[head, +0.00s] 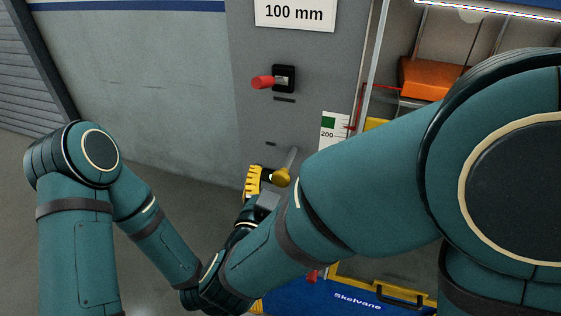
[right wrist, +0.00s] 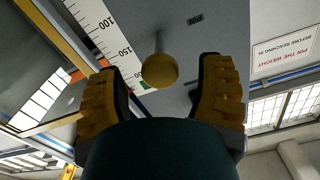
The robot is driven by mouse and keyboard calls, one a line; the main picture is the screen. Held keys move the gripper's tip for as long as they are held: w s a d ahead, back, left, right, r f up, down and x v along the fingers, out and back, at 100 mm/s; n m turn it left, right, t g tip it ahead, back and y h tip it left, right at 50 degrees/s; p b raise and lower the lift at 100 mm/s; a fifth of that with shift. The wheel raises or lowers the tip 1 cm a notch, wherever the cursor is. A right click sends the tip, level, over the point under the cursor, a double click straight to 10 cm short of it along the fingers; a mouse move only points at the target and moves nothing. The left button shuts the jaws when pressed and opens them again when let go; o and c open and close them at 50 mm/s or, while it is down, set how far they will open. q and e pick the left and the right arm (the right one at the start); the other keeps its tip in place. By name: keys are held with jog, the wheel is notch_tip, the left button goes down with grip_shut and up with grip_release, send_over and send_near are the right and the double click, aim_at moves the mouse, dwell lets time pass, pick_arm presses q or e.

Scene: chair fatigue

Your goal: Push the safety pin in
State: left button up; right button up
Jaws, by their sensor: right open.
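The safety pin appears to be the yellow round knob (head: 281,177) on a metal rod that stands out from the grey panel. In the right wrist view the knob (right wrist: 159,70) faces me, with its rod running back to the panel. My right gripper (head: 263,181) is at the knob in the head view, partly hidden by my own arm. In the right wrist view its two yellow fingers are spread wide, one on each side of the knob, with gaps between. My left arm shows at the left, but its gripper is out of sight.
A red knob (head: 263,82) on a black plate sticks out higher on the panel. A scale (head: 333,130) runs along the panel's right edge. An open bay with an orange block (head: 430,78) lies at the right. A blue Skelvane base (head: 330,297) is below.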

jog(key=shift+w+d, duration=0.15)
jog(key=shift+w, duration=0.45)
grip_shut()
